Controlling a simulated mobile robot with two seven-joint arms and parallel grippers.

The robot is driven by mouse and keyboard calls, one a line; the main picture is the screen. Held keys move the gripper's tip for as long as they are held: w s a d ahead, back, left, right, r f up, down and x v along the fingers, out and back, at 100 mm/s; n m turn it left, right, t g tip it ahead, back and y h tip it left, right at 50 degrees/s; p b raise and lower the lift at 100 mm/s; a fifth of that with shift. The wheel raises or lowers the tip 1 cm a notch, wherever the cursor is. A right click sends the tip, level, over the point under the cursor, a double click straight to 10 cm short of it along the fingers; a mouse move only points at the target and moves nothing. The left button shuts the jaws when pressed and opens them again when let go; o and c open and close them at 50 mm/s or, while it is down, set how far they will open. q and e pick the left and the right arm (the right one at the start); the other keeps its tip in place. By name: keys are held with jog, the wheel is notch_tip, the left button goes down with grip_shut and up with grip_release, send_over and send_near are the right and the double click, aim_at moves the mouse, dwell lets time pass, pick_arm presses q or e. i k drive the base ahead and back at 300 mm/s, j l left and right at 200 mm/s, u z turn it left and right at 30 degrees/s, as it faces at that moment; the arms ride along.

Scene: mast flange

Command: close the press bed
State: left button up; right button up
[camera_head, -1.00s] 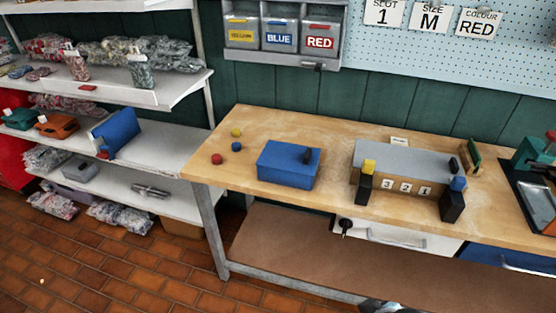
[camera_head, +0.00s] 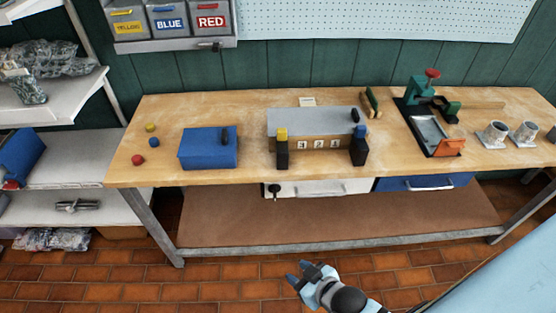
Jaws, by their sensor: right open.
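The press stands at the right part of the workbench, with a green head (camera_head: 420,88) and a red knob (camera_head: 433,73). Its press bed (camera_head: 429,130) is a grey plate on a black base in front of the head. An orange block (camera_head: 450,147) sits at the bed's front right corner. I cannot tell how far out the bed is. My right gripper (camera_head: 299,274) is open and empty, low over the floor in front of the bench, well apart from the press. My left gripper is not in view.
A grey-topped box with number tiles (camera_head: 316,122) stands mid-bench, with a blue box (camera_head: 208,148) to its left. Two metal cups (camera_head: 493,134) stand right of the press. Shelving (camera_head: 70,160) is at the left. The brick floor (camera_head: 220,275) before the bench is mostly clear.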

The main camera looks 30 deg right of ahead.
aim_at(433, 136)
jog(key=z, duration=2.15)
jog(key=i+l+u, duration=0.7)
jog(key=i, duration=0.15)
